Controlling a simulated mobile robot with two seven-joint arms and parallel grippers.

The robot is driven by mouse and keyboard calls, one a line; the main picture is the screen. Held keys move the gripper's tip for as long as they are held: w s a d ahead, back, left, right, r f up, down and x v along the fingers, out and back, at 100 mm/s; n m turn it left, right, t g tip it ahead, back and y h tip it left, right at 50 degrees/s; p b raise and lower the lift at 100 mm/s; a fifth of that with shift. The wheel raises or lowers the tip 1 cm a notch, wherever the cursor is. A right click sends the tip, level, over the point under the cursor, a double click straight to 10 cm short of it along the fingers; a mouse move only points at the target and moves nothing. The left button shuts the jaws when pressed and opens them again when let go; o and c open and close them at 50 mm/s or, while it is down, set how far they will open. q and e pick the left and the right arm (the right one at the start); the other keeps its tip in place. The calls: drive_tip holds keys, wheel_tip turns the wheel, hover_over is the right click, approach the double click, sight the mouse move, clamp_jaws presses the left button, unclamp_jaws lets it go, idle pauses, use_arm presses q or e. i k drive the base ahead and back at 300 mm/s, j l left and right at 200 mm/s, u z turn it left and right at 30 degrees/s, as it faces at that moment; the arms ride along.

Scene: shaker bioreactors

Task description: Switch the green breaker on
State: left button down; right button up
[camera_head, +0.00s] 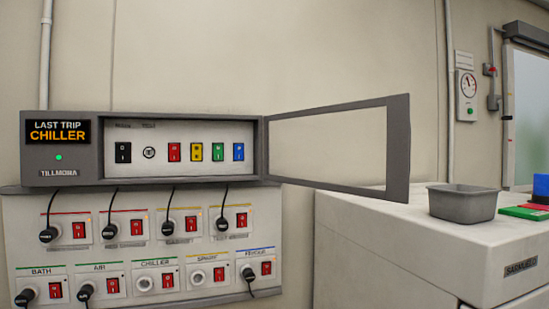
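The green breaker (218,152) sits in an open grey breaker box (190,179) on the wall, between a yellow breaker (196,152) and a blue breaker (239,152). A red breaker (174,152) and a black switch (124,152) are further left in the same row. The breakers' lever positions are too small to tell. The box's framed clear door (398,150) is swung open to the right. A display (58,131) on the box reads "LAST TRIP CHILLER", with a green light below it. Neither of my grippers is in view.
Below the box, a socket panel (130,251) carries plugs, cables and red switches; the green-marked chiller socket (144,283) has no plug. At right, a white cabinet (400,245) bears a grey bin (462,204). The open door juts out in front of the wall.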

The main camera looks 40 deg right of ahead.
sight(218, 156)
drive_tip(key=i+l+z, duration=0.2)
drive_tip(key=z, duration=0.2)
drive_tip(key=i+l+z, duration=0.1)
drive_tip(key=i+z, duration=0.15)
drive_tip(key=z, duration=0.15)
drive_tip(key=i+z, duration=0.2)
drive_tip(key=z, duration=0.2)
drive_tip(key=i+l+z, duration=0.15)
drive_tip(key=i, duration=0.3)
drive_tip(key=k+l+u, duration=0.1)
drive_tip(key=i+z, duration=0.1)
